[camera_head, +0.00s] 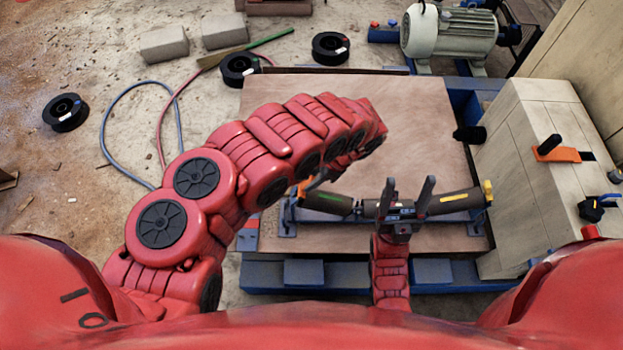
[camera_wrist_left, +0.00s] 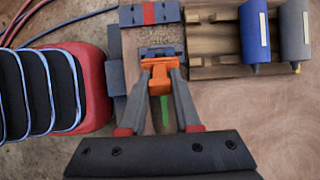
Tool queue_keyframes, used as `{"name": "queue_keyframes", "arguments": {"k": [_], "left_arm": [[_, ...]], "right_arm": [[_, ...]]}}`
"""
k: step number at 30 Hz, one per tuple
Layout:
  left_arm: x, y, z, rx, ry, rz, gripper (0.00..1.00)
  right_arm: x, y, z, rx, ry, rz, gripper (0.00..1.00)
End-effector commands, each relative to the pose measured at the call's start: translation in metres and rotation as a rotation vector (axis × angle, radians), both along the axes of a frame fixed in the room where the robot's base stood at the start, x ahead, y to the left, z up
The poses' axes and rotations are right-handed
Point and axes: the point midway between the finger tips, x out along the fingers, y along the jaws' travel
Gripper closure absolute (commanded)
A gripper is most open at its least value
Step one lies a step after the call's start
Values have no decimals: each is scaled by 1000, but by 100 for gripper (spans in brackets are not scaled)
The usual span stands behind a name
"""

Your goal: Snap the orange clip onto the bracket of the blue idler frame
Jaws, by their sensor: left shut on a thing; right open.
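In the left wrist view my left gripper (camera_wrist_left: 160,68) is shut on the orange clip (camera_wrist_left: 160,82), which sits between its two grey fingertips. The clip's far end meets a dark bolted bracket (camera_wrist_left: 157,51); whether it is seated on it I cannot tell. In the head view my left arm hides most of this gripper, and a bit of orange (camera_head: 304,187) shows beside its end. The blue idler frame (camera_head: 288,222) lies across the board, carrying dark rollers (camera_head: 328,203). My right gripper (camera_head: 406,187) is open, fingers up, in front of the frame's middle; nothing shows between them.
The wooden board (camera_head: 425,120) is mostly bare behind the frame. A pale block housing (camera_head: 525,125) stands at the right, with an orange part (camera_head: 558,154) on it. A motor (camera_head: 449,33) is at the back. In the wrist view, blue (camera_wrist_left: 255,37) and grey rollers (camera_wrist_left: 294,35) lie at right.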

Motion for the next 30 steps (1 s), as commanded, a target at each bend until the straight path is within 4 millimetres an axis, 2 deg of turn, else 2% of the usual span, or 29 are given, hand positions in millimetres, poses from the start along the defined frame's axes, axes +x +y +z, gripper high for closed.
{"name": "queue_keyframes", "arguments": {"k": [25,26,30], "left_arm": [[0,10,-19,-1,0,1,100],[0,9,-18,-1,0,1,63],[0,9,-18,0,0,1,38]], "right_arm": [[0,0,-11,0,0,0,34],[0,0,-11,0,0,0,34],[0,0,-10,0,0,0,34]]}}
